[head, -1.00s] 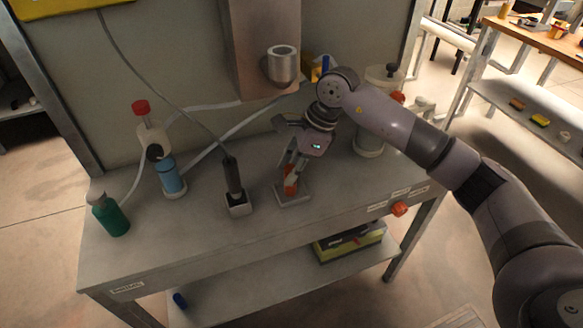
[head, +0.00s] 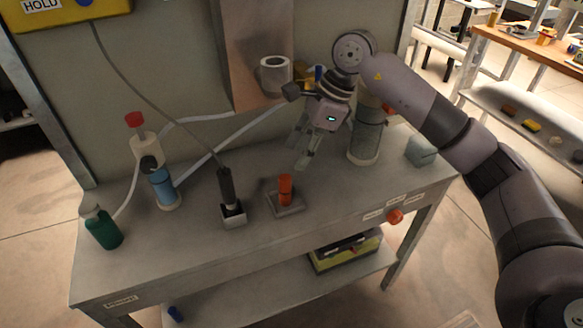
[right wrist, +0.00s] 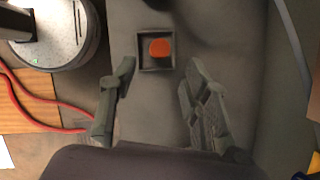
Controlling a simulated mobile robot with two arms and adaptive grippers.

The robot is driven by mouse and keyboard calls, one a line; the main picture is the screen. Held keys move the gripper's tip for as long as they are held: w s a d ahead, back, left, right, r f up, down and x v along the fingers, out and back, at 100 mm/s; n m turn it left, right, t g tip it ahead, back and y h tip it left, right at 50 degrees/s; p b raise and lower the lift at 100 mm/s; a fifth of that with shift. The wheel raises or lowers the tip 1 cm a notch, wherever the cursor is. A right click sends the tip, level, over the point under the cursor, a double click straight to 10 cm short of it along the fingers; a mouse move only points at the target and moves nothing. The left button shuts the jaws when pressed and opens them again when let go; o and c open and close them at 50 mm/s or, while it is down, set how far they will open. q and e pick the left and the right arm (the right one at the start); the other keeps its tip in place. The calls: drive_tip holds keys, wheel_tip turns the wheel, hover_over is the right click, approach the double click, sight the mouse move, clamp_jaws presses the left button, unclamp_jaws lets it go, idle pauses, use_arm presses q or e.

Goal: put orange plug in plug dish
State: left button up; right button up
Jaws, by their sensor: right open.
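The orange plug (head: 285,187) stands upright in the plug dish (head: 287,209), a small square grey tray on the workbench. The right wrist view shows the orange plug (right wrist: 160,48) from above, inside the square rim of the dish (right wrist: 143,66). My right gripper (head: 303,160) is open and empty, above and behind the plug, apart from it. Its spread fingers (right wrist: 155,92) show in the right wrist view with the plug beyond their tips. My left gripper is not in view.
A black probe (head: 228,187) on a cable stands in a small holder left of the dish. A green bottle (head: 102,228) and a blue-based bottle (head: 163,188) stand further left. A grey cylinder (head: 366,138) stands behind right. The bench's front right is mostly clear.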

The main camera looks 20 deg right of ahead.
drive_tip(key=shift+v, duration=1.7)
